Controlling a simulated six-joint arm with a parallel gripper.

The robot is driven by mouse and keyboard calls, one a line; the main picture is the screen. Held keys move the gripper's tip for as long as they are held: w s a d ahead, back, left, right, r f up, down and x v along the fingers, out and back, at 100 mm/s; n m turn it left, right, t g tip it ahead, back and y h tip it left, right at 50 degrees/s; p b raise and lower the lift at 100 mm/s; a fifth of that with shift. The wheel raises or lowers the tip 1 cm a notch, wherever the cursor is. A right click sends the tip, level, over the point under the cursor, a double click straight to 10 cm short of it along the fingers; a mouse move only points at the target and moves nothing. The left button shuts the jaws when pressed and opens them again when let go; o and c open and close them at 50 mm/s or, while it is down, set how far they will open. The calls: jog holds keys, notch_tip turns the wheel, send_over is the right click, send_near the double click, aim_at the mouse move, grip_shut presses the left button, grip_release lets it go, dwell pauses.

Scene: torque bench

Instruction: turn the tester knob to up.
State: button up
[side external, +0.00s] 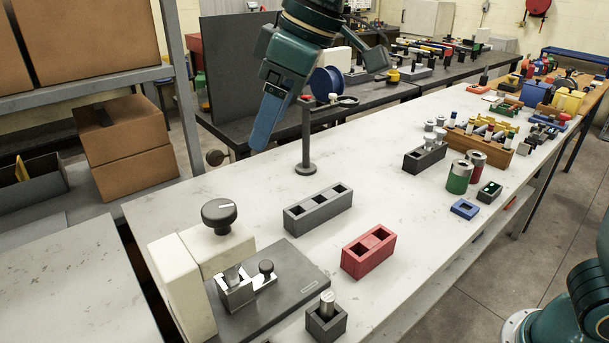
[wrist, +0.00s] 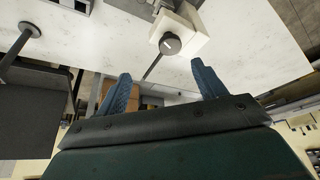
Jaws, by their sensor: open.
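The tester (side external: 185,270) is a cream-white block at the front left of the bench, with a dark grey base plate. Its dark round knob (side external: 219,214) sits on top and carries a pale line; which setting the line marks I cannot tell. The knob (wrist: 170,44) also shows in the wrist view, beyond my fingertips. My gripper (side external: 258,143) hangs above and behind the tester, well apart from the knob. In the wrist view its two blue fingers (wrist: 161,73) are spread with nothing between them.
A grey block with square holes (side external: 318,211) and a red one (side external: 368,252) stand right of the tester. A thin post on a round foot (side external: 306,168) stands near my gripper. Cardboard boxes (side external: 125,145) fill the left shelf. The bench between the blocks is clear.

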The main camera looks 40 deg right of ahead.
jog(key=s+d+f+m, duration=0.1)
jog(key=s+d+m, duration=0.1)
jog(key=s+d, duration=0.4)
jog(key=s+d+f+m+t+h, duration=0.1)
jog(key=s+d+f+m, duration=0.1)
jog(key=s+d, duration=0.4)
jog(key=shift+s+d+m+t+h, duration=0.15)
jog(key=shift+d+m+t+h, duration=0.25)
jog(key=shift+d, duration=2.5)
jog(key=w+a+r+g, duration=0.3)
jog(key=w+a+r, duration=0.4)
jog(key=w+a, duration=0.45)
jog(key=w+a+f+g, duration=0.1)
jog(key=w+a, duration=0.2)
jog(key=a, duration=0.3)
jog(key=w+a+f+n+g+h, duration=0.1)
jog(key=w+a+f, duration=0.1)
jog(key=a, duration=0.5)
jog(key=shift+w+a+f, duration=0.2)
jog(key=shift+w+a, duration=0.05)
jog(key=shift+w, duration=0.3)
